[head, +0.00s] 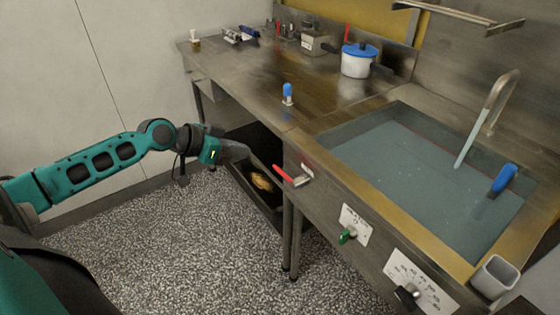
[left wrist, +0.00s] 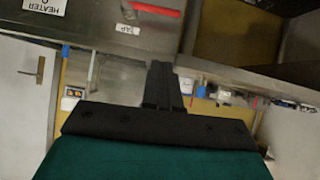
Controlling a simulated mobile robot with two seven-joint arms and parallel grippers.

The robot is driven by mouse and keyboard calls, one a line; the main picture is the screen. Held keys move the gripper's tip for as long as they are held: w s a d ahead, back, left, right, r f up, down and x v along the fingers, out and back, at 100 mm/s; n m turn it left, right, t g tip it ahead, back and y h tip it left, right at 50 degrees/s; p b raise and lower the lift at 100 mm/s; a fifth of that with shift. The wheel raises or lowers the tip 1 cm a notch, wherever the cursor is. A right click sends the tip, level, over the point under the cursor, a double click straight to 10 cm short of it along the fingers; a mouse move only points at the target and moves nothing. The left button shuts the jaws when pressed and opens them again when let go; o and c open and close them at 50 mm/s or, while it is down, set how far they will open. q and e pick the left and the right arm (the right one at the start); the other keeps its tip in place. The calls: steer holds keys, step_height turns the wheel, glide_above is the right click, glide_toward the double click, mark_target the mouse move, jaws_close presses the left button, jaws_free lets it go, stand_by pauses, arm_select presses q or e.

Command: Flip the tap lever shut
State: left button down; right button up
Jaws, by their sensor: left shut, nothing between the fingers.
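The red tap lever (head: 283,174) sticks out to the left from its metal fitting on the front panel of the sink unit. In the left wrist view the red lever (left wrist: 155,10) lies near the top edge, beside a small TAP label (left wrist: 128,29). A stream of water runs from the curved tap spout (head: 497,98) into the sink. My left gripper (head: 243,151) is shut and empty, to the left of the lever and a little higher in the picture, apart from it. Its closed fingers show in the left wrist view (left wrist: 162,85). My right gripper is not seen.
The sink (head: 318,139) is filled with water, with a blue-handled thing (head: 503,179) in it. A green knob (head: 347,235) and a black dial knob (head: 407,295) sit on the same panel. A blue-lidded pot (head: 357,62) stands on the counter.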

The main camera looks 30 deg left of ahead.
arm_select(q)
steer(key=shift+s, duration=0.1)
steer(key=s+f+b+x, duration=0.1)
steer(key=f+x, duration=0.1)
steer(key=x, duration=1.1)
steer(key=shift+s+a, duration=0.25)
steer(key=shift+s, duration=0.05)
steer(key=shift+f, duration=0.2)
